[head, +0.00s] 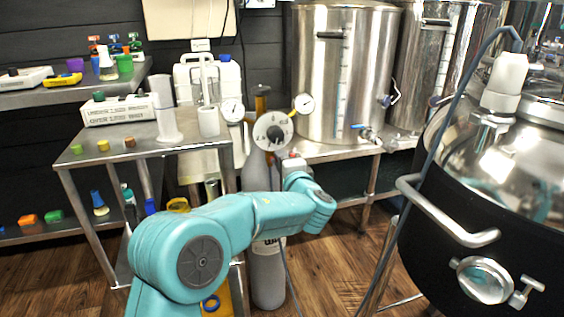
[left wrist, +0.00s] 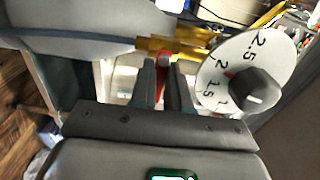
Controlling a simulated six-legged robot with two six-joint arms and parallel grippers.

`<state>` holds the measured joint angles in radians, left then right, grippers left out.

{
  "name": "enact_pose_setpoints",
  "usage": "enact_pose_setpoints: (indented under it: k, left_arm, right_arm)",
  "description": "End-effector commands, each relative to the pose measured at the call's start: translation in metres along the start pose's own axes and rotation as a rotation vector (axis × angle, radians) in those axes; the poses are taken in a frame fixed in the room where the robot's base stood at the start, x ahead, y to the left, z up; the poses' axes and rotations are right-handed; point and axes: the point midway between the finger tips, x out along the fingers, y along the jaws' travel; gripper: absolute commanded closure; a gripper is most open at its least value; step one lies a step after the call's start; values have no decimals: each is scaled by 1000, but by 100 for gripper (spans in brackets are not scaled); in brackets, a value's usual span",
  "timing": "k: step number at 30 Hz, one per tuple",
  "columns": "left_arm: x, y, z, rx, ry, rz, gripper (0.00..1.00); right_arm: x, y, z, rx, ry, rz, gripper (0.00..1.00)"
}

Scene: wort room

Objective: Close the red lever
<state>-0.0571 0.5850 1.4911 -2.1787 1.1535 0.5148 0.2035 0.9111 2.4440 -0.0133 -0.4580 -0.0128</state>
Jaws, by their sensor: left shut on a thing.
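The red lever (left wrist: 161,80) shows in the left wrist view between the two fingers of my left gripper (left wrist: 161,72). The fingers are shut on it. The lever's upper end meets brass fittings (left wrist: 185,47). A white numbered dial with a dark knob (left wrist: 240,75) is just right of the fingers, and it also shows in the head view (head: 272,131) on top of a grey gas cylinder (head: 267,275). In the head view my teal left arm reaches to the cylinder's top; its gripper (head: 293,163) is small there and the lever is mostly hidden. My right gripper is not in view.
Pressure gauges (head: 303,104) flank the dial. A steel shelf (head: 75,158) with bottles and a white canister stands left. Steel kettles (head: 340,75) stand behind on a bench. A large black-sided vessel with a handle (head: 455,222) fills the right. Wooden floor shows between.

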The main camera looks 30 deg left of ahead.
Motion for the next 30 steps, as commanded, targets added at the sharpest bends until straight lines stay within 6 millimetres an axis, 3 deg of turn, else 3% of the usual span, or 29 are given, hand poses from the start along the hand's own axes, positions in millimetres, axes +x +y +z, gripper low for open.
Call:
enact_pose_setpoints:
  k: [1,3,14,17,30]
  left_arm:
    - [0,1,0,-2,0,3,74]
    - [0,1,0,-1,1,2,58]
    - [-6,0,-1,1,2,1,58]
    - [-22,0,-1,1,4,1,58]
    - [-132,0,-1,0,6,1,58]
  right_arm:
    - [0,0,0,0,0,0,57]
    - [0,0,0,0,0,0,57]
    - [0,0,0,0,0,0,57]
    - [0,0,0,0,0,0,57]
    - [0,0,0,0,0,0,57]
